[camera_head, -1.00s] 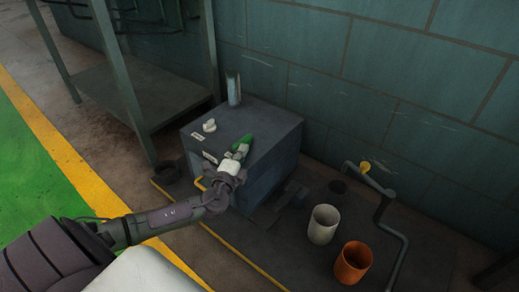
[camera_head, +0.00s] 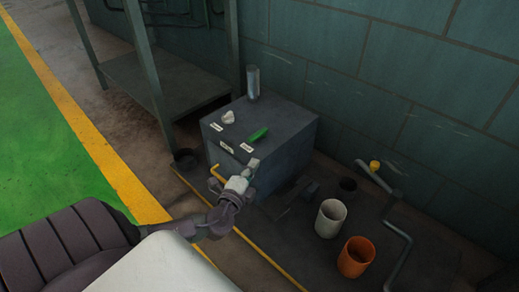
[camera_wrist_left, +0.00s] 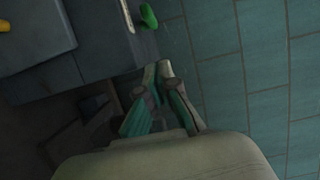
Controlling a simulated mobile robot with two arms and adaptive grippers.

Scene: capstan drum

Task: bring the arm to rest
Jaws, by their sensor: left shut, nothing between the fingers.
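My left gripper (camera_head: 250,168) is shut and empty in front of the grey box (camera_head: 285,150), near its front right top edge. It also shows in the left wrist view (camera_wrist_left: 164,72), fingers together. The green handle (camera_head: 258,134) lies on the box's top, apart from the gripper, and shows in the left wrist view (camera_wrist_left: 148,15). A white knob (camera_head: 228,117) and small white labels are on the same top. A yellow handle (camera_head: 216,172) is on the box's front. My right gripper is not in view.
A metal post (camera_head: 253,82) stands at the box's back. A white cup (camera_head: 330,218) and an orange cup (camera_head: 356,256) stand to the right, beside a bent crank (camera_head: 398,232) with a yellow knob. A steel table (camera_head: 165,85) is at the back left. The green floor is clear.

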